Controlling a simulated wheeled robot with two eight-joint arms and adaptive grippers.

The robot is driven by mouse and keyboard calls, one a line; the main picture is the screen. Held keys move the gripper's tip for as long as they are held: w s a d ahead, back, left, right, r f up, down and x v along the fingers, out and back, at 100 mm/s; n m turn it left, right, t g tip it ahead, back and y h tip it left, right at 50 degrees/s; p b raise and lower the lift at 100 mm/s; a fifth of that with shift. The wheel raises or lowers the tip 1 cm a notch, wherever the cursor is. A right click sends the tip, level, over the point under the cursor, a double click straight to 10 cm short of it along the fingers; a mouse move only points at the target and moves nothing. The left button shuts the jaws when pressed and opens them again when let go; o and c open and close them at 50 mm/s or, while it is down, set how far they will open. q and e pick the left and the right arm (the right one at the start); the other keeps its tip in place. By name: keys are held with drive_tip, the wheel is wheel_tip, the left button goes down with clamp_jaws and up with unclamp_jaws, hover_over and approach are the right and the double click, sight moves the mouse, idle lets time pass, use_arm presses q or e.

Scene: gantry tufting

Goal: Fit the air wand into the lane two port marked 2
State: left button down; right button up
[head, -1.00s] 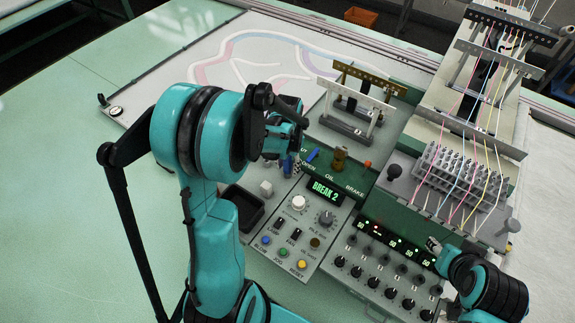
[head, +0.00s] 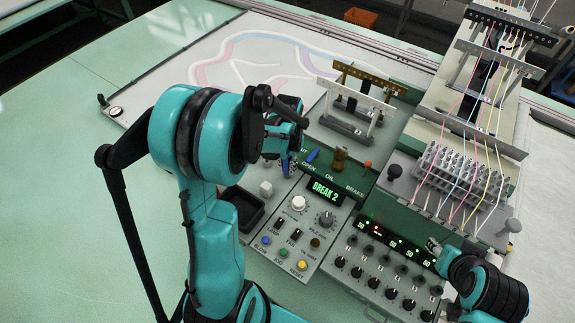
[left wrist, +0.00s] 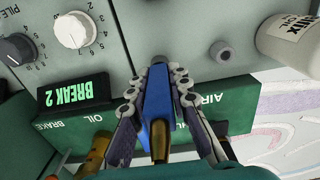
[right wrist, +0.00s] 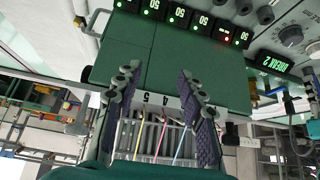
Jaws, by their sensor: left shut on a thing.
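My left gripper (head: 289,166) is low over the left end of the green control panel. In the left wrist view the left gripper (left wrist: 160,82) is shut on the blue air wand (left wrist: 158,108), which has a dark tip and a brass part. I cannot tell whether the wand still touches a holder. My right gripper (head: 433,244) is near the front of the lane block; in the right wrist view its fingers (right wrist: 157,75) are apart and empty. Lane marks 5 and 4 (right wrist: 140,98) show between them; the port marked 2 cannot be made out.
The panel display (head: 326,190) reads BREAK 2. A black tray (head: 243,207) lies in front. Coloured yarns run over the grey lane block (head: 450,172). A white bottle (left wrist: 290,40) stands nearby.

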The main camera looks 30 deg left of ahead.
use_arm(q)
drive_tip(key=shift+r, duration=0.1)
drive_tip(key=shift+r+p, duration=1.25)
drive_tip(key=shift+r, duration=0.55)
